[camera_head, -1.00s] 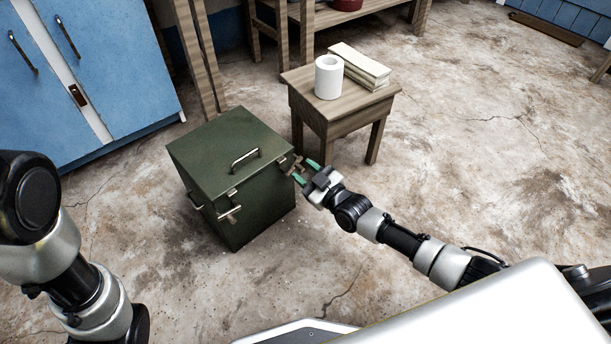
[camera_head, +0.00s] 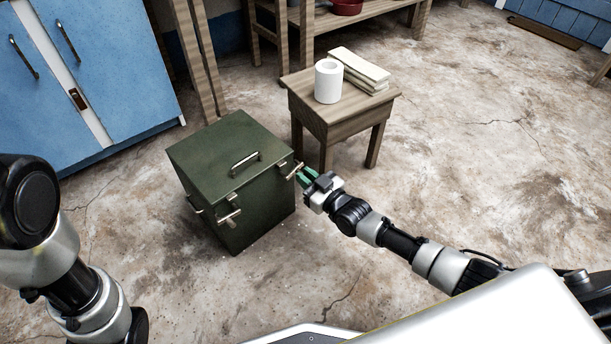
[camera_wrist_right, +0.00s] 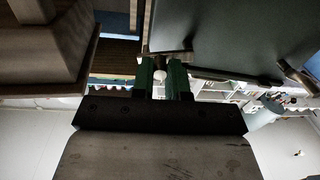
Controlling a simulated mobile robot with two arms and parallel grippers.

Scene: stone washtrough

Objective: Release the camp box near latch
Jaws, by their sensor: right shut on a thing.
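The camp box (camera_head: 232,190) is a dark green metal box on the floor with its lid down and a handle (camera_head: 245,162) on top. One latch (camera_head: 229,218) with a pale bar sits on its front face. The other latch (camera_head: 294,171) is at the right end of that face. My right gripper (camera_head: 302,175) is at this right-hand latch, its green fingers shut on it. My left gripper is out of view; only part of that arm shows.
Blue cabinets (camera_head: 90,75) stand at the left.

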